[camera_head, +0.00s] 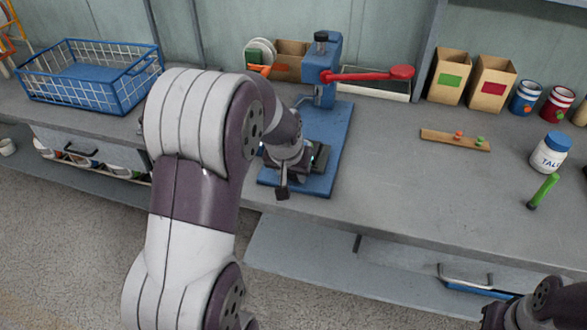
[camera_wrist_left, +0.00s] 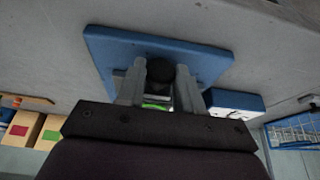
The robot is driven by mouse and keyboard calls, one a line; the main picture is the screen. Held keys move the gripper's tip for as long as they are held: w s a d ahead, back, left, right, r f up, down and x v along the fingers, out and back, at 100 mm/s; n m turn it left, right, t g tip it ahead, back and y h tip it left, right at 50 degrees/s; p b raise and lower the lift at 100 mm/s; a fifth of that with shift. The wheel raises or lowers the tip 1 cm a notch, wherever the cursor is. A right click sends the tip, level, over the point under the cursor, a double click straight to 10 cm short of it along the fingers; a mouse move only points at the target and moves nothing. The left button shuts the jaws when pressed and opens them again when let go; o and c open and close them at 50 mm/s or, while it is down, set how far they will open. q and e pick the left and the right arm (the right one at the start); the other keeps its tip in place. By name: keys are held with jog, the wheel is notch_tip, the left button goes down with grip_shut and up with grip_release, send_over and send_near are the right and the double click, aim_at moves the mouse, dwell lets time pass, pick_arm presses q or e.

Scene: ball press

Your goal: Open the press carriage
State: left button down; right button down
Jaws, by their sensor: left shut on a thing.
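The blue ball press (camera_head: 324,68) stands on the bench with its red lever (camera_head: 372,75) pointing right. Its blue base plate (camera_head: 338,135) reaches toward the bench's front edge and also shows in the left wrist view (camera_wrist_left: 112,46). My left gripper (camera_head: 305,160) is low over the front of the base. In the left wrist view, its fingers (camera_wrist_left: 158,82) are shut on a dark round knob (camera_wrist_left: 160,69), which I take to be the press carriage's. A small green patch shows between the fingers. My left arm and hand hide most of the carriage.
A blue wire basket (camera_head: 95,80) stands at the back left. Cardboard boxes (camera_head: 448,77), cans (camera_head: 526,97) and a white jar (camera_head: 550,152) are at the right. A wooden strip (camera_head: 455,140) and a green-handled tool (camera_head: 543,190) lie nearer.

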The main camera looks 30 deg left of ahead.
pick_arm(q)
jog(key=c, duration=0.8)
grip_release()
jog(key=shift+o, duration=0.2)
jog(key=p+v, duration=0.2)
jog(key=v, duration=1)
jog(key=shift+s+r, duration=0.25)
jog(key=shift+r, duration=0.05)
jog(key=shift+w+f, duration=0.1)
